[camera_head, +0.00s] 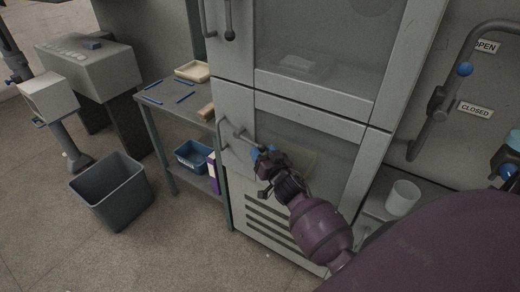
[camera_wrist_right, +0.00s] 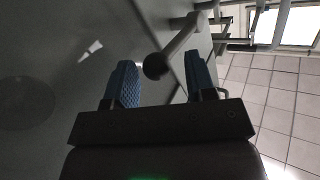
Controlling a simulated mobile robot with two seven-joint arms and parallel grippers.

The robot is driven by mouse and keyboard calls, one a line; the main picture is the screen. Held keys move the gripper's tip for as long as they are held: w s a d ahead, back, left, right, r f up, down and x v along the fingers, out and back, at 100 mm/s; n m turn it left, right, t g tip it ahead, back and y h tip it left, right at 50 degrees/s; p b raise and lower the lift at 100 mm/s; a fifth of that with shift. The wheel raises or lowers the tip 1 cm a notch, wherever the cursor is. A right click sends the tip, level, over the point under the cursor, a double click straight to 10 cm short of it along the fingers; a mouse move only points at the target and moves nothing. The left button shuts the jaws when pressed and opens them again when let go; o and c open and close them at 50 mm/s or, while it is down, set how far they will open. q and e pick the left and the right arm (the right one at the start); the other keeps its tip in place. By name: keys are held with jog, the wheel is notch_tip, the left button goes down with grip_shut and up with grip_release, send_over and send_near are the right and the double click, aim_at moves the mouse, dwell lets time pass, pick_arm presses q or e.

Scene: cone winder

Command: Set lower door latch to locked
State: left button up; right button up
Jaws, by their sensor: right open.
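The lower door latch (camera_head: 242,134) is on the left edge of the lower cabinet door (camera_head: 345,150). Its lever slants down and to the right toward my right gripper (camera_head: 264,156), which hides its end. In the right wrist view, the latch's dark ball knob (camera_wrist_right: 155,66) is at the end of a grey lever. The blue fingers of my right gripper (camera_wrist_right: 160,74) are open on either side of the knob, with visible gaps. I cannot tell how deep the knob is between them. My left gripper is not in view.
The upper latch (camera_head: 230,21) hangs straight down above. A side table (camera_head: 185,103) and a grey bin (camera_head: 112,190) stand to the left. A white cup (camera_head: 402,198) sits below.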

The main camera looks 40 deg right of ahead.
jog(key=shift+w+d, duration=0.2)
jog(key=shift+w, duration=0.8)
jog(key=shift+c, duration=0.4)
